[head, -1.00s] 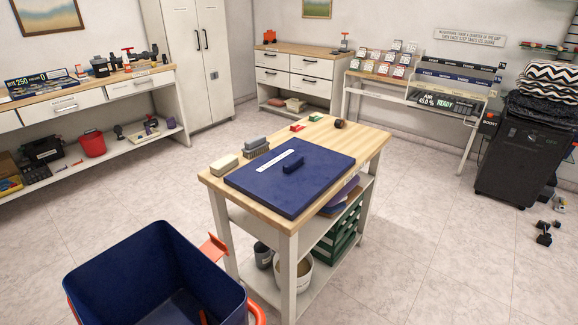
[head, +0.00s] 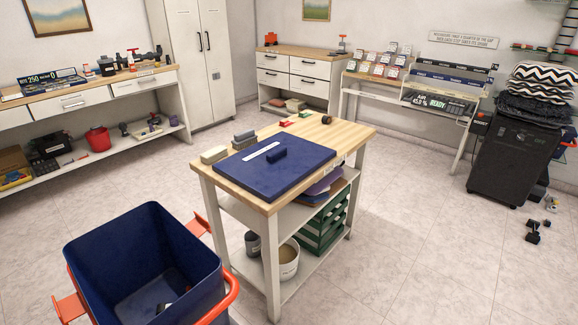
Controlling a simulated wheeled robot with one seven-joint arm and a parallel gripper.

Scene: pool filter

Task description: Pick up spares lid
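A flat dark blue lid (head: 252,174) with a raised blue grip bar (head: 277,154) and a white label strip lies on the wooden top of the small work table (head: 347,136). The label is too small to read, so I cannot confirm that it is the spares lid. An open dark blue bin (head: 185,250) with orange handles stands in front of the table at the lower left, with small items at its bottom. My gripper is not in view.
Two small blocks (head: 214,155) and a grey brush (head: 244,140) sit beside the lid's left corner. Small red and dark items (head: 326,119) lie at the table's back. A green crate (head: 322,225) and buckets (head: 289,259) stand below.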

